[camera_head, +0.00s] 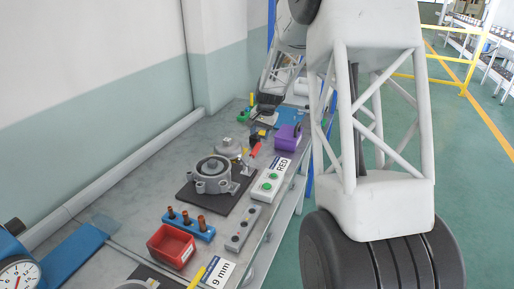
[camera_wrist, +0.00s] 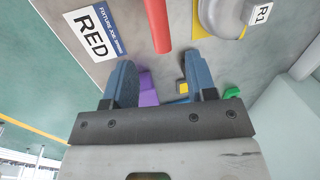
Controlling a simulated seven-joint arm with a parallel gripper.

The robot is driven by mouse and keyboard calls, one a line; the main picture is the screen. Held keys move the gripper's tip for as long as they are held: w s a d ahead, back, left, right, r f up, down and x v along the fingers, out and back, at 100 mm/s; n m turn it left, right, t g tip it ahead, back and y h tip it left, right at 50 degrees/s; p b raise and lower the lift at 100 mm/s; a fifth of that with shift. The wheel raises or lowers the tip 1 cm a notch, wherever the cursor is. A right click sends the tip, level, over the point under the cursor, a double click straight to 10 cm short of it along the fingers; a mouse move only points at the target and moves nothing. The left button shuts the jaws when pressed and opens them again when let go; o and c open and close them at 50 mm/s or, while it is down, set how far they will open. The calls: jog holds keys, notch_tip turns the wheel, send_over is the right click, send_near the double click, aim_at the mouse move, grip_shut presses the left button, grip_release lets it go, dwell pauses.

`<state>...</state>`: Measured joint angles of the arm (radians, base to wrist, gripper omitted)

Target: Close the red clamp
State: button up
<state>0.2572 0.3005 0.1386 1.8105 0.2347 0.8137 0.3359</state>
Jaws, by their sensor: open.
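The red clamp (camera_head: 253,154) is at the right rear of a dark fixture plate, its red handle tilted up toward the back right. In the wrist view the red handle (camera_wrist: 158,24) enters from the top edge, and its lower end stops short of the space between my fingers. My gripper (camera_wrist: 162,82) is open, with two blue fingers apart and nothing between them. In the head view my arm hides much of the bench's far end, and the fingertips are hard to make out there. A grey metal compressor part (camera_head: 212,172) sits on the plate beside the clamp.
A blue rack with copper-coloured pieces (camera_head: 190,226) and a red bin (camera_head: 171,246) are nearer. The wall bounds the left.

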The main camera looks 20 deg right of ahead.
aim_at(257, 146)
jog(key=shift+w+a+f, duration=0.15)
jog(key=shift+a+f, duration=0.05)
jog(key=shift+f, duration=1.05)
jog(key=shift+w+a+f, duration=0.15)
jog(key=shift+w+f, duration=0.05)
jog(key=shift+f, duration=1)
jog(key=shift+w+a+f, duration=0.15)
jog(key=shift+a+f, duration=0.05)
jog(key=shift+f, duration=1.05)
jog(key=shift+c, duration=0.3)
grip_shut()
